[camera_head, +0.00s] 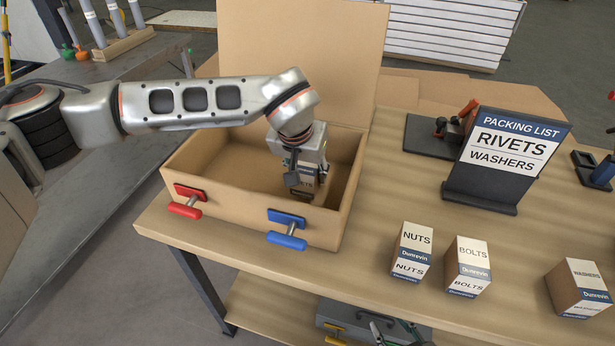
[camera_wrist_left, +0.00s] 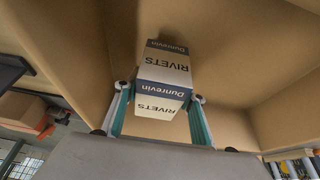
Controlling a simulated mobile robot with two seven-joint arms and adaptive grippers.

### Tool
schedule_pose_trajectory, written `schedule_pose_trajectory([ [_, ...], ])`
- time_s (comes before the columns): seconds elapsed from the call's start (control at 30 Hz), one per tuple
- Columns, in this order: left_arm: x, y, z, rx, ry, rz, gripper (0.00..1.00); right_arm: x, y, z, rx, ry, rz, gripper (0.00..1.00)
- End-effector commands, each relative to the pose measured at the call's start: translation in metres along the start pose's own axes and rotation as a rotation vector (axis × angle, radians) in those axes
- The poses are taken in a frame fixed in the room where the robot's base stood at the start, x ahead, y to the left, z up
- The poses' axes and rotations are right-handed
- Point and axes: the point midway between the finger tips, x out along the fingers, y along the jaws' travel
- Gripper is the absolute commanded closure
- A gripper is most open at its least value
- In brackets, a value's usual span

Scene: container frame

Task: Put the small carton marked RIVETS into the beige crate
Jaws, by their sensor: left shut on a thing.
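The beige crate (camera_head: 327,228) is an open box on the wooden table, with its lid raised at the back. The small RIVETS carton (camera_head: 309,183) is inside the crate's walls, partly hidden by my left gripper (camera_head: 303,186). In the left wrist view the carton (camera_wrist_left: 165,68) shows its white faces and blue band between the teal fingers. My left gripper is shut on it, pointing down. I cannot tell whether the carton touches the crate's floor. My right gripper (camera_head: 396,328) shows only in part at the bottom edge, its fingers apart and empty, away from the crate.
A NUTS carton (camera_head: 411,251), a BOLTS carton (camera_head: 467,267) and a WASHERS carton (camera_head: 578,289) stand at the table's right front. A packing list sign (camera_head: 508,156) reads RIVETS and WASHERS. A red handle (camera_head: 185,203) and a blue handle (camera_head: 287,232) stick out from the crate's front.

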Motion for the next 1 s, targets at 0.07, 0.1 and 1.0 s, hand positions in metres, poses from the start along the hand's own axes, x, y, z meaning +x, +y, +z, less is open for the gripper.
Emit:
schedule_pose_trajectory([
  [0.07, 0.012, 0.000, 0.005, -0.001, -0.002, 0.001, 0.91, 0.000, 0.000, 0.001, 0.001, -0.002, 0.000, 0.60],
  [0.1, 0.016, 0.000, 0.007, -0.001, -0.002, 0.001, 0.91, 0.000, -0.001, 0.002, 0.001, -0.003, 0.000, 0.60],
  [1.0, 0.021, 0.000, 0.009, 0.000, 0.000, 0.000, 0.43, 0.000, 0.000, 0.000, 0.001, 0.000, 0.000, 0.60],
])
